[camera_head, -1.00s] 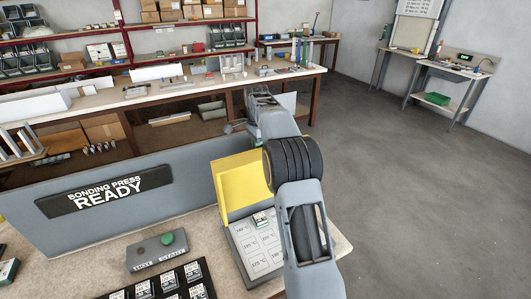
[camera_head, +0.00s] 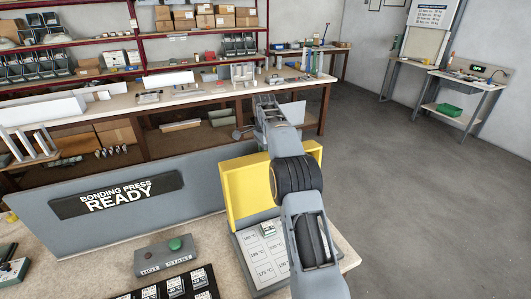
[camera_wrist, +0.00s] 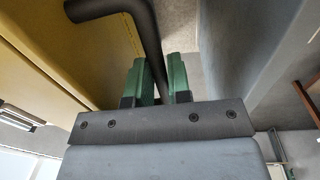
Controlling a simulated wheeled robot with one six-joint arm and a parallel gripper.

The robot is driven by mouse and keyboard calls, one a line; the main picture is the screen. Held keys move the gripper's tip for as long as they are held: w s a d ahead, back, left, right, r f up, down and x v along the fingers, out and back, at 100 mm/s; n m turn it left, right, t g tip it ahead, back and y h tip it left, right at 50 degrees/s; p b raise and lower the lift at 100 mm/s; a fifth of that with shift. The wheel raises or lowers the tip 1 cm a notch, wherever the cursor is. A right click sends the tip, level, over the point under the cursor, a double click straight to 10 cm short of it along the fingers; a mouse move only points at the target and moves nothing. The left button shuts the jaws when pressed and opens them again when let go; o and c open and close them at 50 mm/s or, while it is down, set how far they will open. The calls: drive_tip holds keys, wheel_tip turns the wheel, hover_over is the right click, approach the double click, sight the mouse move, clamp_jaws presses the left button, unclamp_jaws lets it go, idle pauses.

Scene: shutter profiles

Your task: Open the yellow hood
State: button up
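The yellow hood (camera_head: 240,190) stands raised, roughly upright, behind the grey plate with temperature labels (camera_head: 256,250) in the head view. Its recessed inner side faces the camera, and my arm covers part of its right side. In the wrist view the hood's yellow panel (camera_wrist: 60,45) fills the upper left, with a dark bent bar handle (camera_wrist: 137,25) beside it. My gripper's green fingers (camera_wrist: 163,82) stand close on either side of the lower run of the bar and look closed on it. In the head view the fingertips are hidden behind the arm and hood.
A grey panel reading "BONDING PRESS READY" (camera_head: 40,225) stands left of the hood. A control box with a green button (camera_head: 166,255) sits in front. A long workbench (camera_head: 130,105) with parts runs behind. The floor at right (camera_head: 430,190) is clear.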

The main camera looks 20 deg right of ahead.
drive_tip(key=o, duration=0.3)
drive_tip(key=shift+w+d+f, duration=0.25)
drive_tip(key=shift+w+f, duration=0.1)
drive_tip(key=shift+f, duration=0.1)
drive_tip(key=shift+o, duration=0.7)
drive_tip(key=shift+a+r, duration=0.2)
drive_tip(key=s+r+b, duration=0.1)
drive_tip(key=r, duration=0.2)
drive_tip(key=s+r, duration=0.2)
drive_tip(key=s+a+r+b, duration=0.1)
drive_tip(key=s+r, duration=0.1)
drive_tip(key=r, duration=0.1)
drive_tip(key=shift+r+b, duration=0.3)
drive_tip(key=shift+b, duration=0.05)
drive_tip(key=s+a+r+b, duration=0.1)
drive_tip(key=s+r+b, duration=0.3)
drive_tip(key=s, duration=0.5)
drive_tip(key=shift+a+r, duration=0.15)
drive_tip(key=shift+a, duration=0.1)
drive_tip(key=shift+w, duration=0.1)
